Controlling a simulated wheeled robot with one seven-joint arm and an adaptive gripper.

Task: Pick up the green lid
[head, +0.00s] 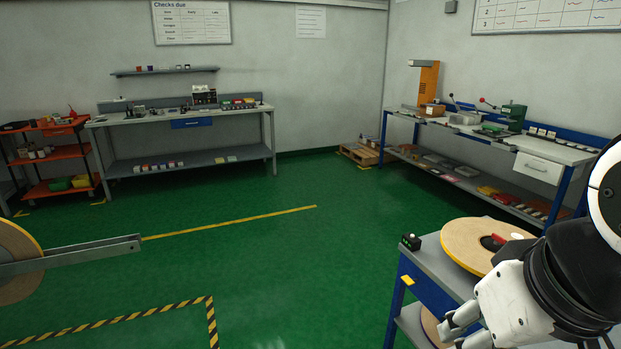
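I cannot make out a green lid for certain in the head view. Small green items show on the far right workbench (585,155), by a green hand press (514,117), but they are too small to identify. A green bin (81,181) sits on the low shelf of the orange cart at the far left. My gripper (456,334) is at the lower right, in front of the near blue and grey cart (428,262). Its fingers are partly cut off and overlapped, so its opening is unclear. I see nothing held in it.
A large tan reel (462,244) with a red piece (500,238) at its centre lies on the near cart, beside a small black box (411,242). Another reel and a metal bar (90,252) stand at the left edge. The green floor (260,265) between is clear.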

